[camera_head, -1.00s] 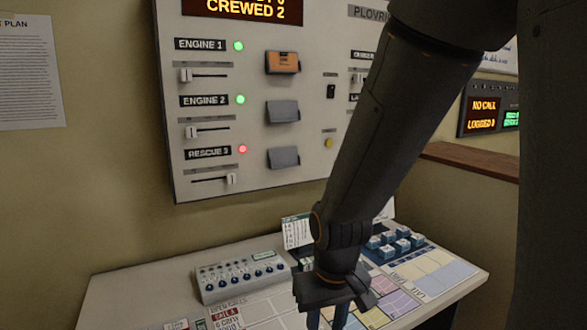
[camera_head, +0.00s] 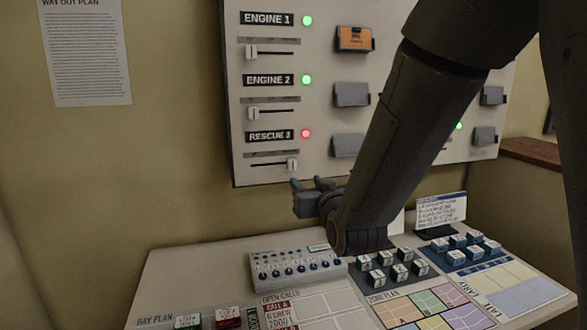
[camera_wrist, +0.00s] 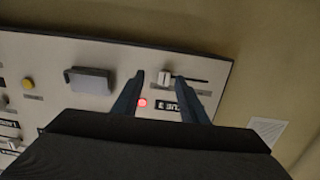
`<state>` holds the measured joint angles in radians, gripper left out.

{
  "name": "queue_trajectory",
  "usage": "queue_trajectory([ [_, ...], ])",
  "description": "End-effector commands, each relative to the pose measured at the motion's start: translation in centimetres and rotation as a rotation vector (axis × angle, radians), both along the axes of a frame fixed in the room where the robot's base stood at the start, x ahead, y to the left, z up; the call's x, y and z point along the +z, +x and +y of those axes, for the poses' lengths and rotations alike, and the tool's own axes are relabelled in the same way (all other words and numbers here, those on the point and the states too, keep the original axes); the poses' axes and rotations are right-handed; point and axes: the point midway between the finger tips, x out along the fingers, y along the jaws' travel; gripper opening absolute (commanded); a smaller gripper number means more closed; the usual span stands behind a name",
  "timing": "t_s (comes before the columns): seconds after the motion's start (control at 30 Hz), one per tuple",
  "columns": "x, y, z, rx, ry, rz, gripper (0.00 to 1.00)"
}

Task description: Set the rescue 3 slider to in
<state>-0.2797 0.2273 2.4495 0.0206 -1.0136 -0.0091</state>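The rescue 3 slider has a white knob (camera_head: 292,166) at the right end of its dark slot on the wall panel (camera_head: 240,173). Its label (camera_head: 270,135) and a lit red lamp (camera_head: 305,133) are just above. My gripper (camera_head: 312,183) is at the panel's lower edge, just below and right of the knob. In the wrist view, turned nearly upside down, the fingertips (camera_wrist: 160,80) are apart, with the knob (camera_wrist: 165,77) between them in the picture. The gripper is open and holds nothing. I cannot tell whether a finger touches the knob.
The engine 1 knob (camera_head: 251,52) and engine 2 knob (camera_head: 253,112) sit left in their slots, beside green lamps. A grey flap (camera_head: 347,146) is right of the red lamp.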

Motion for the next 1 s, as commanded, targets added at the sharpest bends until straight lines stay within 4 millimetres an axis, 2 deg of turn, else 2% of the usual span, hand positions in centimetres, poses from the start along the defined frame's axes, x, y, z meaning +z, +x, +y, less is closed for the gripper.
queue_trajectory([
  [0.1, 1.5, 0.1, 1.1, 0.015, 0.019, -0.068, 0.39],
  [0.23, 2.0, 0.7, 1.5, 0.019, 0.025, -0.091, 0.39],
  [0.7, 2.0, 6.6, 3.2, 0.018, 0.024, -0.089, 0.39],
  [1.0, 1.9, 7.6, 3.4, 0.018, 0.025, -0.090, 0.39],
])
